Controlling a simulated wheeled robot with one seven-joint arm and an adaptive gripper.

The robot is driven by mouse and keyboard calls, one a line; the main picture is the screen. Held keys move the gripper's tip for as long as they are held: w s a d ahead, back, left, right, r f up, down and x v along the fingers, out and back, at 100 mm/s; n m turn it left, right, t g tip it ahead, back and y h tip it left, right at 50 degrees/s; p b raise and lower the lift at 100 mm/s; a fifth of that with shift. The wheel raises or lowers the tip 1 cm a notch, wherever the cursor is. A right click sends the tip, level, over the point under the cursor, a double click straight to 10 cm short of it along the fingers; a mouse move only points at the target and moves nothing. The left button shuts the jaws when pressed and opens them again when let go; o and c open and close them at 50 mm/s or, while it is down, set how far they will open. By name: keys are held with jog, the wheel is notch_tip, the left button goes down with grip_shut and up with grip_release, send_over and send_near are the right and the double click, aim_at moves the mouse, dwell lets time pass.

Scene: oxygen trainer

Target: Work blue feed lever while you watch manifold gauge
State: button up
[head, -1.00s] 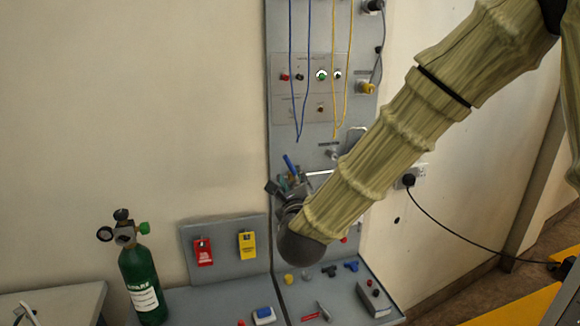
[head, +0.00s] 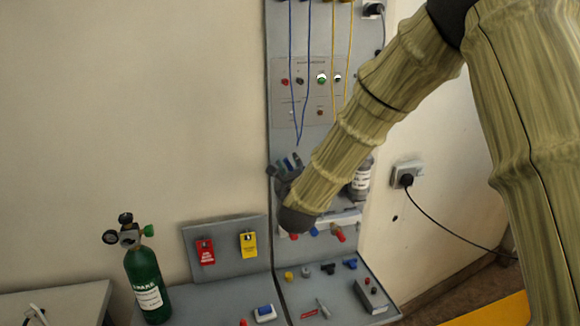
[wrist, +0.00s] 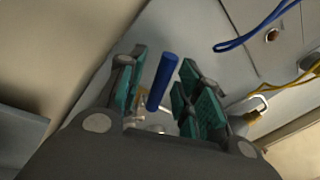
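The blue feed lever (wrist: 162,82) stands up between my gripper's finger pads in the wrist view, with a visible gap on its right side. My gripper (wrist: 160,88) is open, with teal pads on both sides. In the head view my gripper (head: 286,168) is at the grey panel's left edge, and a bit of the blue lever (head: 289,164) shows among the fingers. My forearm covers part of the panel. I cannot make out a manifold gauge in either view; it may be hidden behind my arm.
Blue and yellow cords (head: 351,50) hang on the panel (head: 285,20). A green cylinder (head: 148,284) with gauges stands left. Small parts lie on the bench.

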grip_shut()
